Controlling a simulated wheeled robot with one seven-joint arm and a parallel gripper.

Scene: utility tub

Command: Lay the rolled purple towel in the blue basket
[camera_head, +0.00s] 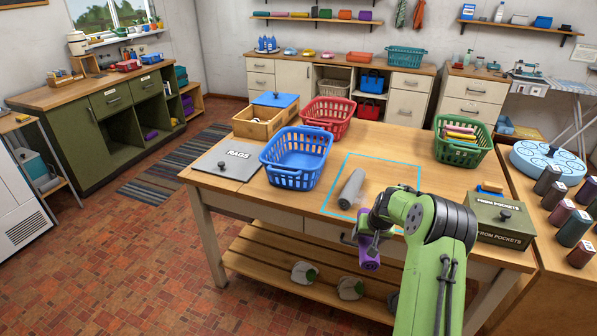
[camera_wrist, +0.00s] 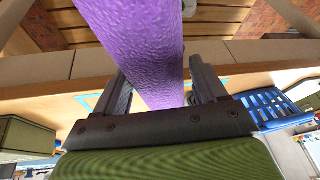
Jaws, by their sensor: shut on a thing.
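The rolled purple towel (camera_head: 367,252) is in my gripper (camera_head: 368,236), at the front edge of the table in the head view. In the wrist view the purple towel (camera_wrist: 135,40) runs between the two fingers of my gripper (camera_wrist: 163,90), which are shut on it. In the head view my arm hides part of the gripper and towel. The blue basket (camera_head: 296,157) stands upright on the table to the left of my gripper, apart from it. Its visible inside looks empty.
A grey roll (camera_head: 351,188) lies within a blue outline on the table. A grey RAGS lid (camera_head: 226,164) lies left of the blue basket. A red basket (camera_head: 329,117) and wooden box (camera_head: 265,120) stand behind. A green basket (camera_head: 463,142) and a green box (camera_head: 499,220) are at the right.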

